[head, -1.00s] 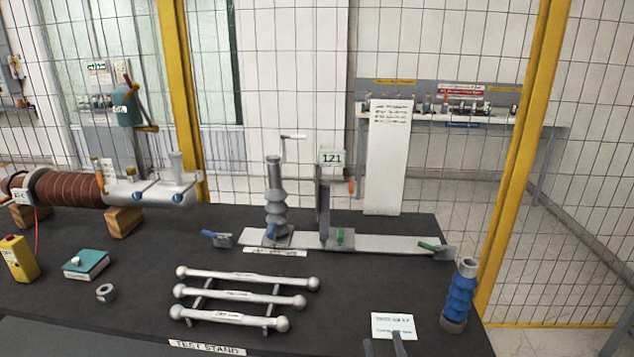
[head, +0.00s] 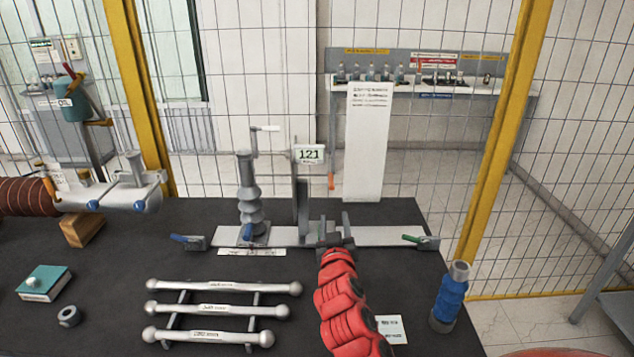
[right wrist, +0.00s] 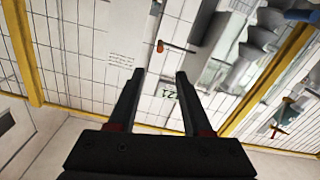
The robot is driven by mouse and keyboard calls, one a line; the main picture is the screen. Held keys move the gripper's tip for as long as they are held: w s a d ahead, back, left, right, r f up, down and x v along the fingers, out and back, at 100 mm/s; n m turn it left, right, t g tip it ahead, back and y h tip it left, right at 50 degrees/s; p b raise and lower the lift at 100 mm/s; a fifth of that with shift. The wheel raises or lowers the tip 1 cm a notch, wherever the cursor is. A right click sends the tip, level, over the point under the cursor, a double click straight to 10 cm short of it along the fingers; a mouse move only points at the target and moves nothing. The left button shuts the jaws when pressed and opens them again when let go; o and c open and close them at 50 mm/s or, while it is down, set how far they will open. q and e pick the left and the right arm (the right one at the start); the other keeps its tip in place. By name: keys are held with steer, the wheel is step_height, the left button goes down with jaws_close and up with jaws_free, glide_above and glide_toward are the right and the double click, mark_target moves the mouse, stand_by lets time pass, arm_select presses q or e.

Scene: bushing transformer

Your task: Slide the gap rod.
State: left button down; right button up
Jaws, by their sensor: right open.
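Three silver rods with ball ends (head: 222,311) lie side by side on a low rack; I cannot read which label names the gap rod. My right gripper (head: 333,222) is open and empty, in front of or over the rail just right of the plate; contact is unclear. Its two fingers (right wrist: 160,73) stand apart in the wrist view. My left gripper is out of view.
A blue ribbed cylinder (head: 449,300) stands at the table's right edge. A white card (head: 391,330) lies beside my right arm. A teal book (head: 45,282) and a nut (head: 69,316) lie at left. A mesh fence with yellow posts (head: 500,150) stands behind.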

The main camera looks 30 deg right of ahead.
mark_target(332, 188)
steer(key=p+x, duration=0.4)
steer(key=x, duration=1.1)
steer(key=shift+p+x, duration=0.35)
steer(key=shift+x, duration=0.5)
steer(key=shift+w+a, duration=0.1)
jaws_close()
stand_by(0.4)
